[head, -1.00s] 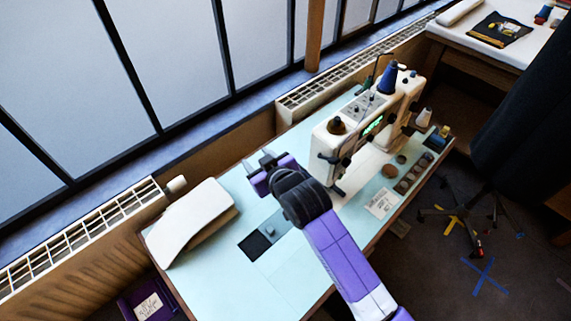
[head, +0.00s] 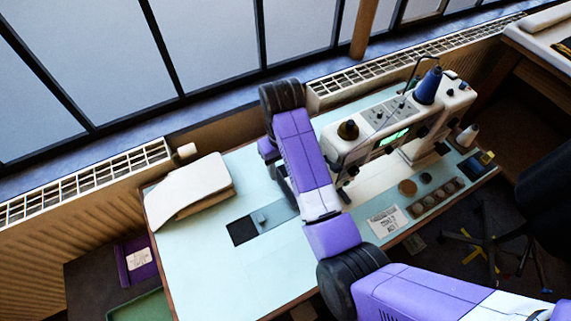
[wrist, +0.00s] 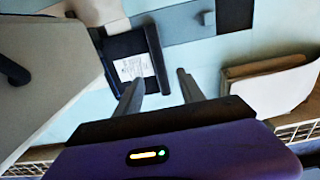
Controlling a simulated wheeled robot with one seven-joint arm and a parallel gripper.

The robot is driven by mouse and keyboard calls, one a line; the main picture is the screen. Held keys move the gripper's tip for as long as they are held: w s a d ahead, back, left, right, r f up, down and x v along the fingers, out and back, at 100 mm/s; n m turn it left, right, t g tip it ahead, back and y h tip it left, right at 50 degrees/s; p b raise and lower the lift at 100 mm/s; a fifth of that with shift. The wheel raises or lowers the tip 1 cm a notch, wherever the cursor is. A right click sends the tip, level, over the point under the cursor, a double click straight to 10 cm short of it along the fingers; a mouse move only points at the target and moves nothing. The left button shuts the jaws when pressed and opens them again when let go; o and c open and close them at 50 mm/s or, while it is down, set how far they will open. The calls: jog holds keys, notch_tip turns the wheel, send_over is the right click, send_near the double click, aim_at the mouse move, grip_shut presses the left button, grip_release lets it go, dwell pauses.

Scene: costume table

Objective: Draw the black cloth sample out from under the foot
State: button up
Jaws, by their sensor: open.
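The black cloth sample (wrist: 122,46) lies beside the sewing machine (wrist: 40,75) in the wrist view. It has a white printed label and a thick dark raised edge on its right. Its far left part runs toward the machine, where the foot cannot be made out clearly. My gripper (wrist: 159,80) is open, with the cloth's raised edge just beyond and between its fingertips. Nothing is held. In the head view the sewing machine (head: 370,135) stands at the right of the table, and my arm hides the gripper and the sample.
The pale blue table (head: 195,270) is mostly clear at the front left. A grey strip (head: 280,211) with a black square end (head: 242,231) and a small knob lies on it. A cream cover (head: 190,185) sits at the left. Discs and a paper card (head: 387,221) lie right.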

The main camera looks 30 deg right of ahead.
aim_at(284, 184)
dwell(0.3)
jog(key=shift+f, duration=3.95)
grip_shut()
